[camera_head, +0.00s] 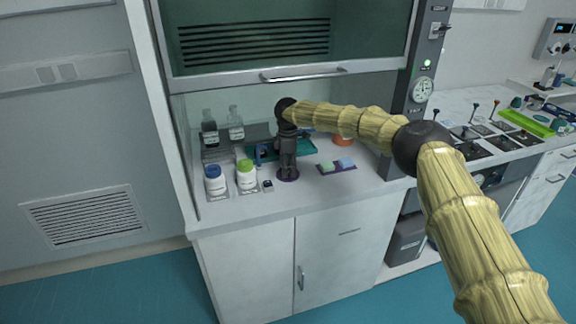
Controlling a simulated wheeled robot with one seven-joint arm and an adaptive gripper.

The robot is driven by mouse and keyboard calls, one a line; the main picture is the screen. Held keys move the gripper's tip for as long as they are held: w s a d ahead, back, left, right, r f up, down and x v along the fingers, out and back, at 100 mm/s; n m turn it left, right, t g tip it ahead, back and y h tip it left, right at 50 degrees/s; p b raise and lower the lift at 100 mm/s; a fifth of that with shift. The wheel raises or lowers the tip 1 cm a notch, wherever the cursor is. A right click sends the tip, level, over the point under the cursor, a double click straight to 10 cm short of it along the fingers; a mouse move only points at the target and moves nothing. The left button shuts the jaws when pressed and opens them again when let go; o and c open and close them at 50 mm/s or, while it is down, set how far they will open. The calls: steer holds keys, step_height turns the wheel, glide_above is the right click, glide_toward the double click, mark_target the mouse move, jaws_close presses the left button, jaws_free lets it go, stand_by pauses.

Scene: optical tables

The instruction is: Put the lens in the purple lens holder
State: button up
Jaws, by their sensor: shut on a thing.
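My gripper (288,170) points straight down over the front middle of the fume hood's worktop. Its fingers are shut, and the lens they hold is too small or hidden to make out. A purple round base (288,178), which looks like the purple lens holder, shows just under the fingertips. The fingers cover most of it. I cannot tell whether the lens touches the holder or is above it.
A white bottle with a blue cap (215,180) and one with a green cap (247,175) stand left. A small dark-and-white item (267,186) lies near them. A teal tray (310,150) lies behind. The sash (290,75) is raised.

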steer(key=o, duration=1)
steer(key=shift+r, duration=0.15)
steer(key=shift+r+b, duration=1)
steer(key=shift+r, duration=2.6)
steer(key=shift+d, duration=0.15)
